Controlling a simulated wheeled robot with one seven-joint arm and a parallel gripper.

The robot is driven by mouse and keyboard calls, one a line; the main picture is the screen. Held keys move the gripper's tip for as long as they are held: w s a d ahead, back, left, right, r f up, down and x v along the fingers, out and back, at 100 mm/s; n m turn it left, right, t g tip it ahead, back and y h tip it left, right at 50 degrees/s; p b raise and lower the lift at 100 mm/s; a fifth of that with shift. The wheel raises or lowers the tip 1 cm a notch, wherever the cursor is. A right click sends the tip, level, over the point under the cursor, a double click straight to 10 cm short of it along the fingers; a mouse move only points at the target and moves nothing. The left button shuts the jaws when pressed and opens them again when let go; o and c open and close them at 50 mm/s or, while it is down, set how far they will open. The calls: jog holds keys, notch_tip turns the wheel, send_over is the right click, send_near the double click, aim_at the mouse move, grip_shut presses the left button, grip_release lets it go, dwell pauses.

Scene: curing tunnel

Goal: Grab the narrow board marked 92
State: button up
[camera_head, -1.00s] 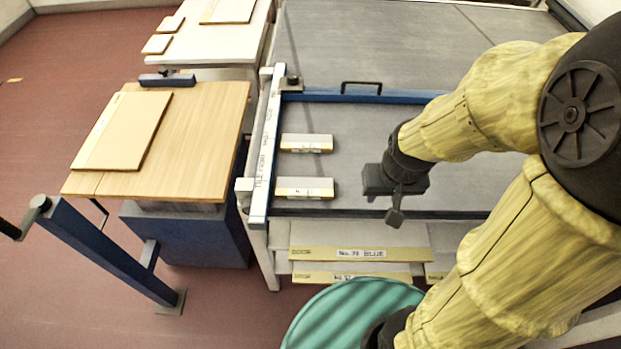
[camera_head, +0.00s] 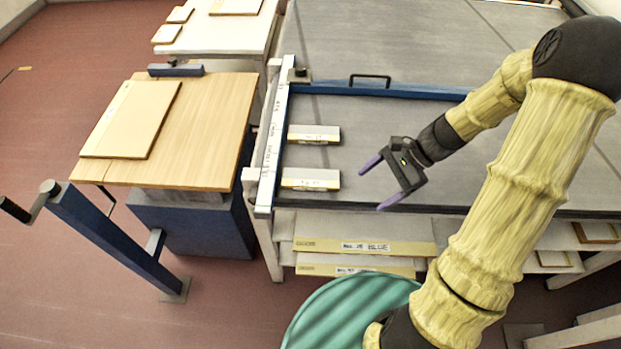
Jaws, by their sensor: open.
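Two narrow pale boards lie on the grey table at its left side, a rear one (camera_head: 314,132) and a front one (camera_head: 311,178). Each has a small label on its front edge, too small to read, so I cannot tell which is marked 92. My gripper (camera_head: 380,183) is open and empty over the grey table (camera_head: 440,120), with two purple fingertips pointing left. It is to the right of both boards and apart from them.
Wide boards with long labels, an upper one (camera_head: 365,246) and a lower one (camera_head: 350,268), lie on shelves under the table. A blue rail (camera_head: 420,93) with a black handle crosses behind the narrow boards. A white ruled fence (camera_head: 272,130) runs along their left. A wooden lift table (camera_head: 205,130) stands left.

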jog(key=w+m+y, duration=0.1)
jog(key=w+d+m+t+y, duration=0.1)
jog(key=w+m+y, duration=0.1)
jog(key=w+m+t+y, duration=0.1)
jog(key=w, duration=0.1)
jog(key=shift+d+r+m+y, duration=0.1)
jog(key=shift+d+m+y, duration=0.25)
jog(key=shift+m+y, duration=0.05)
jog(key=shift+w+d+r+m+y, duration=0.2)
jog(key=shift+w+r+m+y, duration=0.1)
jog(key=shift+m+y, duration=0.1)
jog(key=shift+f, duration=0.1)
jog(key=p, duration=0.2)
send_near(312, 178)
jog(key=x, duration=0.3)
jog(key=shift+s+a+f, duration=0.1)
jog(key=shift+a+f, duration=0.05)
jog(key=shift+a, duration=0.1)
jog(key=shift+a, duration=0.1)
jog(key=p+x, duration=0.1)
jog(key=x, duration=0.4)
jog(key=shift+p, duration=0.3)
